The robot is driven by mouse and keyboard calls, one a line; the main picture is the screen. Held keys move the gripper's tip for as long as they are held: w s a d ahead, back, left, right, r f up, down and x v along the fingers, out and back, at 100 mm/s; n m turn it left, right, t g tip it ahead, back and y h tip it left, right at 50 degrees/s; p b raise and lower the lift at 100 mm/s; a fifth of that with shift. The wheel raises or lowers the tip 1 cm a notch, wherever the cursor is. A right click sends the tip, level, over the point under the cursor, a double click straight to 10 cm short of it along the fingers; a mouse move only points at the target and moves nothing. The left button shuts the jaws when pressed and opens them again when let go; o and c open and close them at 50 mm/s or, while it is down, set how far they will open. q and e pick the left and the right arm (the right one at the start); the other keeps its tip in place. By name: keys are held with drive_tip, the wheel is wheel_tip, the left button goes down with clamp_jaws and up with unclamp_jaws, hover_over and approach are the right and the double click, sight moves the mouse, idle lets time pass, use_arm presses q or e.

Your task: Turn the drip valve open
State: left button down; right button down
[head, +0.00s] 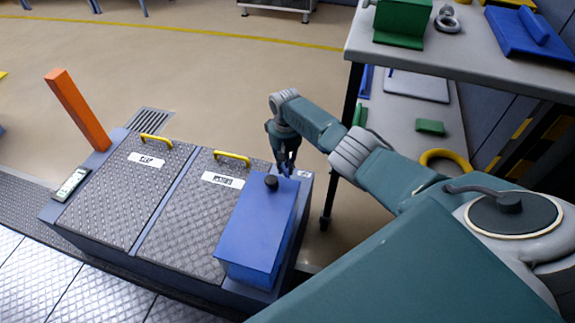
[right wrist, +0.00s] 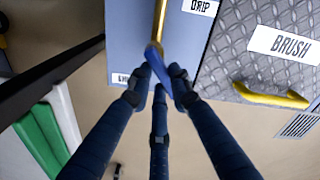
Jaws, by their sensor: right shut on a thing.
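The drip valve shows in the right wrist view as a brass-yellow stem (right wrist: 159,22) with a short blue lever (right wrist: 156,66) at its lower end. It is beside a white label reading DRIP (right wrist: 201,6) on a blue-grey panel. My right gripper (right wrist: 158,82) has its fingers closed around the blue lever. In the head view my right gripper (head: 286,170) points down at the back right corner of the floor unit, just behind a blue box (head: 258,230) with a black knob (head: 271,182). The valve is hidden there. My left gripper is out of view.
The unit has two textured lids with yellow handles, one labelled BRUSH (right wrist: 284,44) in the right wrist view. An orange post (head: 77,110) stands at its left. A grey workbench (head: 455,45) with a lower shelf is to the right. Open floor lies behind.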

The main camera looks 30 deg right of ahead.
drive_tip(key=n, duration=0.3)
drive_tip(key=a+n, duration=0.1)
drive_tip(key=n, duration=0.1)
drive_tip(key=shift+a+n, duration=0.2)
drive_tip(key=shift+n, duration=0.2)
drive_tip(key=n, duration=0.2)
drive_tip(key=n+p, duration=0.1)
drive_tip(key=n, duration=0.1)
drive_tip(key=shift+s+a+n, duration=0.1)
drive_tip(key=shift+a+n, duration=0.2)
drive_tip(key=shift+a, duration=0.1)
drive_tip(key=c, duration=1.6)
unclamp_jaws()
drive_tip(key=shift+o, duration=0.2)
wheel_tip(320, 180, up, 12)
